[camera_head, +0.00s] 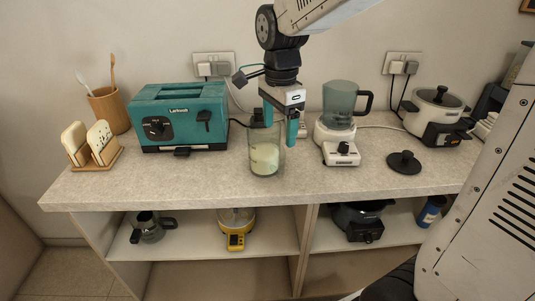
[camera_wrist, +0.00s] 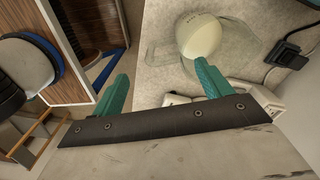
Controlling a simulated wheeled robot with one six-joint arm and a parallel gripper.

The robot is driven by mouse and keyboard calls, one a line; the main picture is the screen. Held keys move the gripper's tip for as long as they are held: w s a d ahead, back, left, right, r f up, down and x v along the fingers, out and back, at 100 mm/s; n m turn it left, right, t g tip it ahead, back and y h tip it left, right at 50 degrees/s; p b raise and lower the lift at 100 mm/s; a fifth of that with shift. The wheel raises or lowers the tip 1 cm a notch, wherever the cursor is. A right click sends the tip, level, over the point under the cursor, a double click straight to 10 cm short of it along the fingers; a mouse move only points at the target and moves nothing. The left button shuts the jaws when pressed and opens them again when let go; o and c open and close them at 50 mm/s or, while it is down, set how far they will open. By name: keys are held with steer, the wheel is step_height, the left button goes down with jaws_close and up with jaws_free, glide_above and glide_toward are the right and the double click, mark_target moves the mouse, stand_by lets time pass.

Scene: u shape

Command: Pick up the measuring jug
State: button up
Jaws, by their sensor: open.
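The measuring jug (camera_head: 265,158) is a clear vessel with faint markings and pale contents, standing upright on the grey countertop (camera_head: 215,180) near the middle. My gripper (camera_head: 280,125) is open, pointing down with teal fingers at the jug's upper part. One finger overlaps the rim area and the other is at its right; contact cannot be told. In the wrist view the jug appears as a faint clear outline around pale contents (camera_wrist: 199,36). My gripper (camera_wrist: 162,70) shows there with its fingers apart, the right fingertip overlapping the jug.
A teal toaster (camera_head: 180,118) stands left of the jug, a blender (camera_head: 340,125) to its right. A black lid (camera_head: 404,162) and a cooker (camera_head: 436,112) are farther right. Counter in front of the jug is clear. Shelves below hold a yellow scale (camera_head: 236,228).

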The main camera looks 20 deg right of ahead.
mark_target(278, 143)
step_height(278, 143, down, 7)
steer(key=shift+w+f, duration=0.15)
steer(key=shift+c, duration=0.3)
steer(key=c, duration=1.5)
jaws_close()
